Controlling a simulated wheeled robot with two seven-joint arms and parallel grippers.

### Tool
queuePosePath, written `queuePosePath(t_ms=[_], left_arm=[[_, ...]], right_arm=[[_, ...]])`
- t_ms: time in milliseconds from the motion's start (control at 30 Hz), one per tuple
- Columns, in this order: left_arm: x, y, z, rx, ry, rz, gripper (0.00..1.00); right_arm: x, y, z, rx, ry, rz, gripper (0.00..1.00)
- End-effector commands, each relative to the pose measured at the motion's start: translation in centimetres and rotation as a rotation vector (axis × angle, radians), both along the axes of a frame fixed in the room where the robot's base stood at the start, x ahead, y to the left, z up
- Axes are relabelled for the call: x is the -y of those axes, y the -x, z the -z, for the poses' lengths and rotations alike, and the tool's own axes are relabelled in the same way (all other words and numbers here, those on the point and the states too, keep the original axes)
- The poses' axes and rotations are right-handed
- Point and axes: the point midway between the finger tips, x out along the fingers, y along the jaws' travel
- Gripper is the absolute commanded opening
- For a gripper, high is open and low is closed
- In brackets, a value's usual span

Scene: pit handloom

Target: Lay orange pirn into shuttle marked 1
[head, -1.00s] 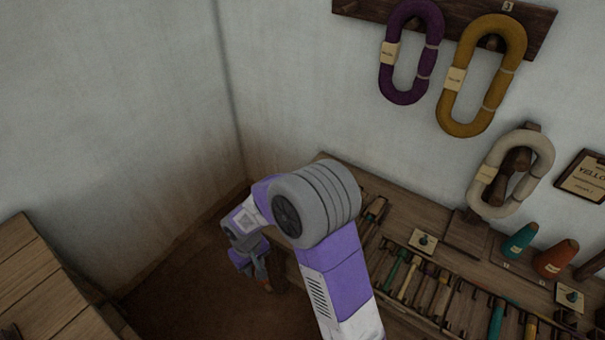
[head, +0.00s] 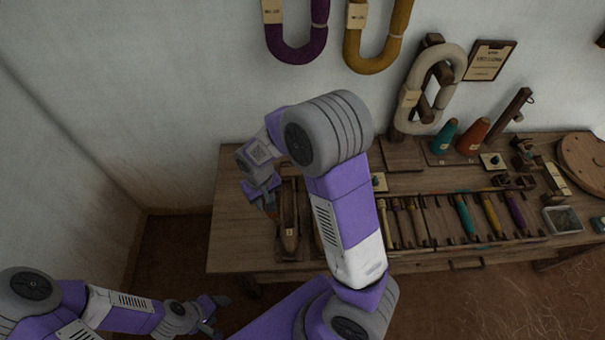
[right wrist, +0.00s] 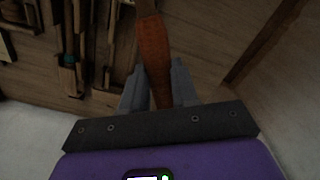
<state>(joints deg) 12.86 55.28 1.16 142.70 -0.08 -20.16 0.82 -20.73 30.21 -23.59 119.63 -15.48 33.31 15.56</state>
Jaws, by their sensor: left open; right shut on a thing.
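My right gripper (right wrist: 155,90) is shut on the orange pirn (right wrist: 154,55), which sticks out ahead of the fingers in the right wrist view. In the head view the right gripper (head: 263,193) is at the left end of the bench, and only a bit of orange shows below it. A wooden shuttle (head: 290,225) with a small pale label lies just right of that gripper; I cannot read its mark. My arm covers part of the bench beside it. My left gripper (head: 212,306) is open and empty, low over the floor, away from the bench.
The wooden bench (head: 232,245) holds a rack of coloured pirns (head: 465,215) right of my arm. Teal (head: 443,137) and orange (head: 473,135) cones stand behind it. Yarn hanks hang on the wall, with a white hank (head: 440,75) on a stand.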

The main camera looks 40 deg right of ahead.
Motion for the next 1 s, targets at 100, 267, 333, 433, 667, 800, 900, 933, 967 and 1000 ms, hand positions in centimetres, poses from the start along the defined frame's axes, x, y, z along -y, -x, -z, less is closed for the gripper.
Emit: queuePosePath(t_ms=[100, 267, 333, 433, 667, 800, 900, 933, 967, 1000], left_arm=[[0.0, 0.0, -1.3, -0.001, -0.001, -0.001, 0.64], [0.0, 0.0, -2.7, -0.001, -0.001, -0.001, 0.64], [0.0, 0.0, -3.0, -0.001, -0.001, -0.001, 0.64], [0.0, 0.0, -3.1, -0.001, -0.001, -0.001, 0.64], [0.0, 0.0, -2.3, -0.001, -0.001, -0.001, 0.64], [0.0, 0.0, -1.5, -0.001, -0.001, -0.001, 0.64], [0.0, 0.0, -0.7, -0.001, -0.001, -0.001, 0.64], [0.0, 0.0, -0.5, 0.000, 0.000, -0.001, 0.64], [0.0, 0.0, -0.2, 0.000, 0.000, -0.001, 0.64], [0.0, 0.0, 0.1, 0.000, 0.000, -0.001, 0.64]], right_arm=[[2.4, -0.8, 0.6, -0.006, 0.003, 0.144, 0.00], [5.7, -1.5, 2.0, -0.008, 0.000, 0.359, 0.00], [6.8, -1.6, 2.6, -0.008, 0.000, 0.427, 0.00], [7.7, -1.7, 3.1, -0.006, -0.001, 0.483, 0.00], [7.9, -1.7, 4.2, -0.006, -0.001, 0.494, 0.00], [7.9, -1.7, 5.3, -0.006, -0.001, 0.494, 0.00], [7.9, -1.7, 6.3, -0.005, -0.001, 0.494, 0.00], [7.9, -1.7, 6.6, -0.005, -0.001, 0.494, 0.00], [7.9, -1.7, 6.9, -0.005, -0.001, 0.494, 0.00], [7.9, -1.7, 7.3, -0.005, -0.001, 0.494, 0.00]])
